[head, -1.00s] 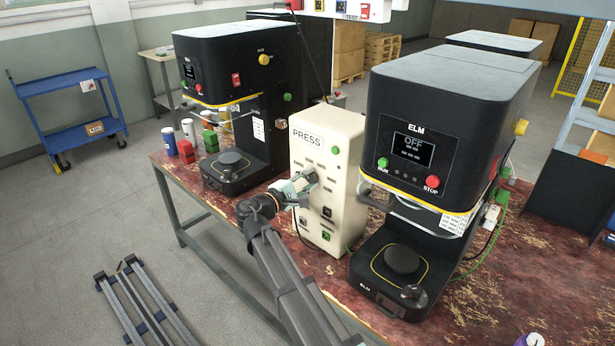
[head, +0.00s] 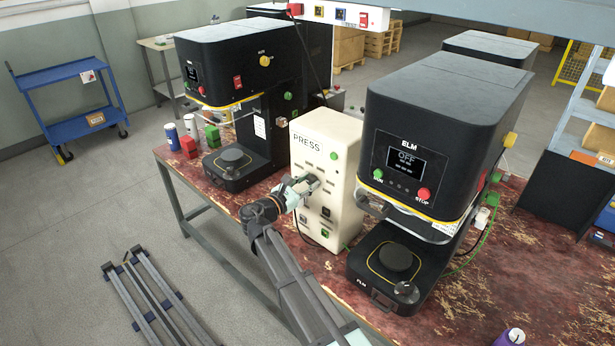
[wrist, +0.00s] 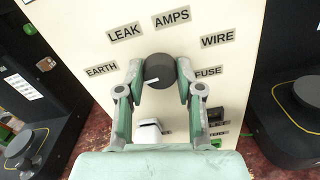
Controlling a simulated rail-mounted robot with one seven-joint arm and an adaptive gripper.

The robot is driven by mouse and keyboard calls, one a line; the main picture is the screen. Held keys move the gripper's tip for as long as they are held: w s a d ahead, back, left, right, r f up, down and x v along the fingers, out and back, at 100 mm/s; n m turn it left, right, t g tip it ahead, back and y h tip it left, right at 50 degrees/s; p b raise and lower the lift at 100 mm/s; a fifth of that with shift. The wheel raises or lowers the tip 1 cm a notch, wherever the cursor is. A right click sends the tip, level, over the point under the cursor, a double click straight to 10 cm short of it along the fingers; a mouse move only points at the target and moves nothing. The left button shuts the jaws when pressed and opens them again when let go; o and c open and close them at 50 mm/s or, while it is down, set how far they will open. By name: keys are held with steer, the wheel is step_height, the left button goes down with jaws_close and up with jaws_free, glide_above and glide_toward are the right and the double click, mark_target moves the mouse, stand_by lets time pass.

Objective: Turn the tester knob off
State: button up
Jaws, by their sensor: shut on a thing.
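The tester is a cream box (head: 345,140) labelled PRESS, standing on the bench between two black machines. Its round black knob (wrist: 158,70) shows in the wrist view with a short white mark, which points left and slightly down, roughly toward the EARTH label. The labels LEAK, AMPS, WIRE and FUSE also ring the knob; I see no OFF label, and part of the panel below is hidden by my gripper. My gripper (wrist: 160,75) is shut on the knob, one finger on each side. In the head view my gripper (head: 303,186) is against the front of the tester.
A white rocker (wrist: 150,127) and a dark socket (wrist: 215,116) sit below the knob, close to my fingers. Black ELM machines stand at the right (head: 440,120) and left (head: 225,75) of the tester. Red and green blocks (head: 189,147) stand on the bench's left end.

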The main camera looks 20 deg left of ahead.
steer(key=n+p, duration=0.3)
steer(key=n, duration=0.1)
steer(key=shift+r+n+p, duration=0.15)
steer(key=shift+n+p, duration=0.2)
steer(key=shift+n, duration=0.05)
steer(key=shift+n+p, duration=0.35)
steer(key=shift+n, duration=0.15)
steer(key=o, duration=1.2)
steer(key=shift+c, duration=0.2)
steer(key=shift+s, duration=0.1)
steer(key=v, duration=1.1)
steer(key=shift+s+a, duration=0.15)
steer(key=shift+s, duration=0.2)
